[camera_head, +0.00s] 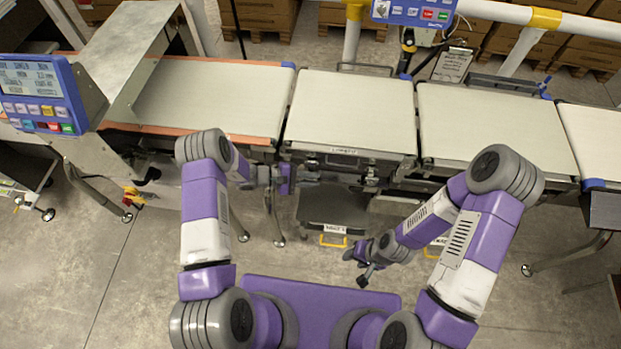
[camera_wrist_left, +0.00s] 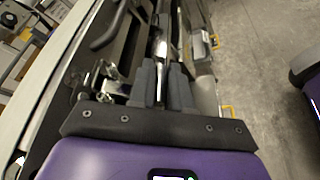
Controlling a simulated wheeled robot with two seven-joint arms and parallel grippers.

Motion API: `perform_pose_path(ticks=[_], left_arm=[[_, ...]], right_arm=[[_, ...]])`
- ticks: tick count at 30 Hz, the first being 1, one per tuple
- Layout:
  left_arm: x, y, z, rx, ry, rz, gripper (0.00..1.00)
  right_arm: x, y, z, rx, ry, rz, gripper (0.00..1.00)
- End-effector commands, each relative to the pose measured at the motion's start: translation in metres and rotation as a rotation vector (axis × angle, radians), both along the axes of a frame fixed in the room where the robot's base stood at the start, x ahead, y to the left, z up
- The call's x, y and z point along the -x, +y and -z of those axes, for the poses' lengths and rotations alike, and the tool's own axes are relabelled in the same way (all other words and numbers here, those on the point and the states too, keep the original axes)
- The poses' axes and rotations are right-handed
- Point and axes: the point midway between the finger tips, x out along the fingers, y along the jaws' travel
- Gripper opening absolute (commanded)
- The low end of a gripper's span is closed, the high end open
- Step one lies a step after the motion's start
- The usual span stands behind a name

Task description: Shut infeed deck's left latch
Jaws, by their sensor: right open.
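The infeed deck appears to be the middle belt section (camera_head: 352,105), with a small label (camera_head: 343,151) on its front edge, too small to read surely. Small metal latch fittings sit under that edge; the right one (camera_head: 371,174) shows, while the left one is hard to make out beside my left gripper. My left gripper (camera_head: 298,176) is at the left end of this edge. In the left wrist view its two dark fingers (camera_wrist_left: 162,85) are close together, with a bright metal part (camera_wrist_left: 160,48) just beyond them; contact is unclear. My right gripper (camera_head: 358,268) is open and empty, low in front.
A belt with orange edges (camera_head: 215,98) adjoins on the left, another belt (camera_head: 490,125) on the right. A dark shelf (camera_head: 335,207) with a yellow handle (camera_head: 333,241) is below the deck. A blue control panel (camera_head: 40,95) stands far left. Floor in front is clear.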

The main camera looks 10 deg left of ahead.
Motion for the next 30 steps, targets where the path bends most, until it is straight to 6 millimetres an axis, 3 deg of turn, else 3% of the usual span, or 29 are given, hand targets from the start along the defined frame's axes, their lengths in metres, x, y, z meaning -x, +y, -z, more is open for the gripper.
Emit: perform_pose_path(ticks=[11,30], left_arm=[[-0.002,0.001,0.009,0.0,-0.082,-0.002,0.0],[-0.018,0.001,0.032,-0.002,-0.535,-0.003,0.0]], right_arm=[[0.0,0.0,0.018,0.0,0.0,0.0,0.46],[0.0,0.0,0.099,0.0,0.0,0.0,0.46]])
